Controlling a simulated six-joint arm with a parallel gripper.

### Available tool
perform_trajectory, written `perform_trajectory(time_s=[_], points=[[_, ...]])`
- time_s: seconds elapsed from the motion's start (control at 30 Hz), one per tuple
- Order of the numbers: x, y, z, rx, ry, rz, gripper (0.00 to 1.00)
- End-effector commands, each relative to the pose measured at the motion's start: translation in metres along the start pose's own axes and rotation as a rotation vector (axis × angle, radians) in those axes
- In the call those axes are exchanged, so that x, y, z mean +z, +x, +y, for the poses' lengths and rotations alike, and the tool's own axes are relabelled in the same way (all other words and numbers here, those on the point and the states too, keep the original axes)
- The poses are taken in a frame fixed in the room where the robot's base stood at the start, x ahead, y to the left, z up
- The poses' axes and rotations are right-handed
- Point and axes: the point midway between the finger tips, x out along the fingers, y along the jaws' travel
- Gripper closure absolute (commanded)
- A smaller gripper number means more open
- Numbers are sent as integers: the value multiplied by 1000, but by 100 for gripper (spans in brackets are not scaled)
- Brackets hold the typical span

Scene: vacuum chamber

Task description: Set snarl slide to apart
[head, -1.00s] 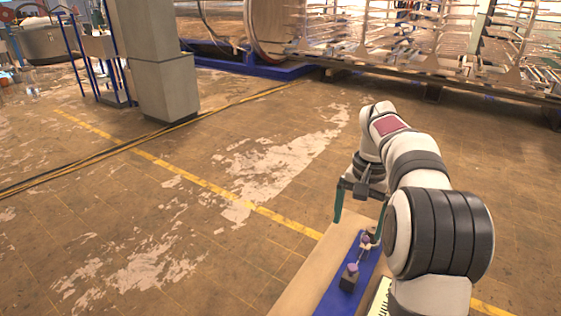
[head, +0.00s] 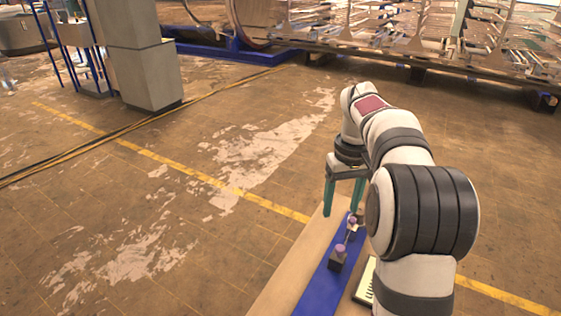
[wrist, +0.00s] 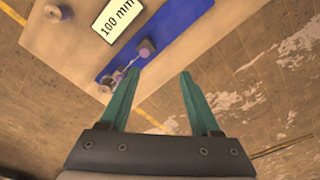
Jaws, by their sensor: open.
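The slide appears to be a blue strip (head: 318,288) on a pale board, with two small purple-topped pieces on it. The nearer piece is a dark block with a purple knob (head: 339,257); the farther piece (head: 352,222) is smaller and pale-based. A thin link shows between them. In the wrist view the dark block (wrist: 147,47) sits just beyond the left fingertip, and the other piece (wrist: 105,87) lies left of that finger. My gripper (head: 342,211) is open and empty, above the far end of the strip. It also shows in the wrist view (wrist: 161,73).
A white "100 mm" label (wrist: 117,18) lies beside the blue strip. A round knob (wrist: 58,13) stands on the pale board (wrist: 82,35). A grey pillar (head: 140,65) and racks stand far back. The floor left of the board is clear.

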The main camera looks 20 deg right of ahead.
Motion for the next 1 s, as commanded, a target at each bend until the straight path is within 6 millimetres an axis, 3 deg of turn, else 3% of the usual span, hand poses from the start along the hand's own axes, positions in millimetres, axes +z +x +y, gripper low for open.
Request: perform_trajectory(time_s=[0.03, 0.13, 0.27, 0.5, 0.7, 1.0], points=[[-11, 8, 16, 8, -17, -2, 36], [-22, 17, 32, 16, -45, -2, 36], [-22, 37, 34, 17, -52, -5, 36], [-22, 110, 34, 16, -51, -6, 36], [-22, 155, 35, 18, -51, -2, 36], [-23, 173, 35, 18, -50, 1, 36]])
